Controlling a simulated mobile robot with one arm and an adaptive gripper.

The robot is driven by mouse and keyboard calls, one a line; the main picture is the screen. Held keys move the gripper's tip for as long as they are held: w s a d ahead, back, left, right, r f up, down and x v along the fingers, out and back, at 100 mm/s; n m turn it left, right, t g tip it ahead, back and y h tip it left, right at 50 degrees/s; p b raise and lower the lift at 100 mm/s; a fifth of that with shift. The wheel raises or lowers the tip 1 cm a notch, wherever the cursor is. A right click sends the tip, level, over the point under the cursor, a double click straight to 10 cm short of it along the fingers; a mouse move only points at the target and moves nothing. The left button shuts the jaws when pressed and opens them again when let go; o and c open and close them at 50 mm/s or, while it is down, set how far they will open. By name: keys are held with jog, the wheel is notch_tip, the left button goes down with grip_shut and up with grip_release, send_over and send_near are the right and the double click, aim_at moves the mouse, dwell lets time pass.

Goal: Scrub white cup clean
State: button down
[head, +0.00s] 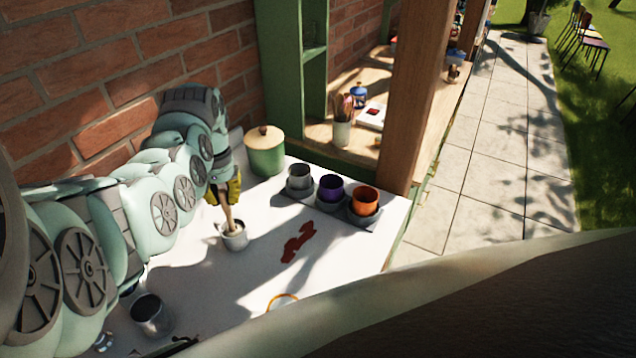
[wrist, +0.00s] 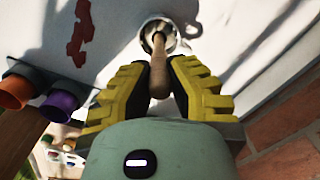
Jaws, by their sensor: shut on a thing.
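The white cup (head: 236,239) stands upright on the white table, near the middle. It also shows at the top of the wrist view (wrist: 146,38). My gripper (head: 225,192) is above the cup, with yellow fingers shut on the wooden handle of a brush (head: 229,216). In the wrist view the handle (wrist: 159,76) runs from between the fingers into the cup's mouth. The brush's lower end is inside the cup, and its bristles are hard to make out. My fingers are apart from the cup.
A silver cup (head: 299,177), a purple cup (head: 331,187) and an orange cup (head: 365,200) stand on a dark tray at the right. A green lidded canister (head: 265,155) is behind. A dark-mouthed cup (head: 147,311) stands front left. A red stain (head: 297,244) marks the table (head: 350,262).

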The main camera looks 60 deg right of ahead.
jog(key=shift+r+p, duration=2.9)
jog(key=shift+r, duration=2.65)
